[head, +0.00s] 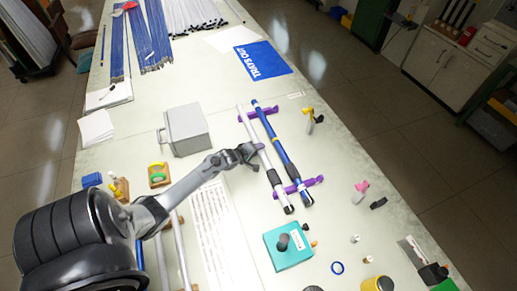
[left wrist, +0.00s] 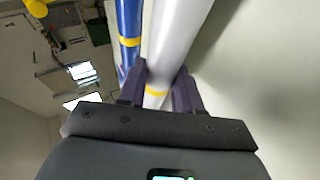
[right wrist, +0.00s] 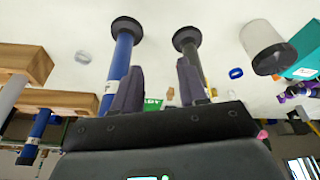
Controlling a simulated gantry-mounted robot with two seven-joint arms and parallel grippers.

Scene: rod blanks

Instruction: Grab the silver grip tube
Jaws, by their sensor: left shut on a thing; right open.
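The silver grip tube (head: 272,178) lies lengthwise on the table across two purple rests (head: 312,182), with a dark end towards the front. My left gripper (head: 256,152) reaches it from the left and is shut around its middle. In the left wrist view, the silver tube (left wrist: 182,35) runs between the fingers near a yellow band. A blue tube (head: 285,158) lies just to its right on the same rests. My right gripper (right wrist: 157,88) shows only in the right wrist view, open and with nothing between its fingers.
A grey box (head: 184,130) stands left of the tubes. A teal block (head: 288,247) stands in front of them. A yellow-handled thing (head: 310,119) and a pink clamp (head: 360,190) are to the right. A blue mat (head: 263,61) lies behind. Bundled blue rods (head: 152,40) lie at the far left.

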